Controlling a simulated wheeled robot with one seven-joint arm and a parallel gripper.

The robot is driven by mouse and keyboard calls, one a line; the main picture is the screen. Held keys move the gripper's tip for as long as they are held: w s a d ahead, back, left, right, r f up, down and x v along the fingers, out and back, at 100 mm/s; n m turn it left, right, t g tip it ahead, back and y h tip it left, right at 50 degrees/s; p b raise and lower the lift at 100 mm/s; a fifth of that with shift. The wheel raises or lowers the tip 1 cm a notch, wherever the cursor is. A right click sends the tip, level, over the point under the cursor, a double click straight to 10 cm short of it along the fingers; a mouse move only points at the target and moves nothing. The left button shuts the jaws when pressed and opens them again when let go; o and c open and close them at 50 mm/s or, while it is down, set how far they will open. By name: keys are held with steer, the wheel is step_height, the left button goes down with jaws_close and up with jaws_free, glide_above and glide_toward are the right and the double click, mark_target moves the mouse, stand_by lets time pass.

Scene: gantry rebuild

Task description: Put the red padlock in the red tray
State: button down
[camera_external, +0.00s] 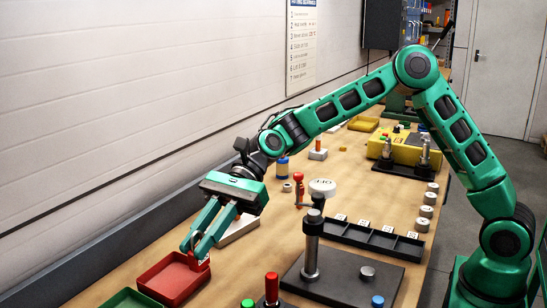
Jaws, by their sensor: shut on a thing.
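My gripper (194,246) is at the left end of the bench, pointing down. It is shut on the red padlock (200,264), of which a small red part shows between and below the fingertips. The padlock is over the right back corner area of the red tray (152,272). I cannot tell whether it touches the tray, as red lies against red. The red tray is a shallow open box on the wooden bench, and the rest of its floor looks empty.
A green tray (128,300) lies in front of the red one. A white block (239,229) is behind my gripper. A dark plate with posts (345,278) and a black compartment tray (372,239) stand to the right. A wall runs along the left.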

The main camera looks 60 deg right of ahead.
steer(key=a, duration=0.4)
glide_above(177, 280)
step_height(177, 280, down, 6)
steer(key=shift+r, duration=0.1)
steer(key=shift+f, duration=2.05)
steer(key=c, duration=1.7)
jaws_free()
steer(key=shift+o, duration=0.2)
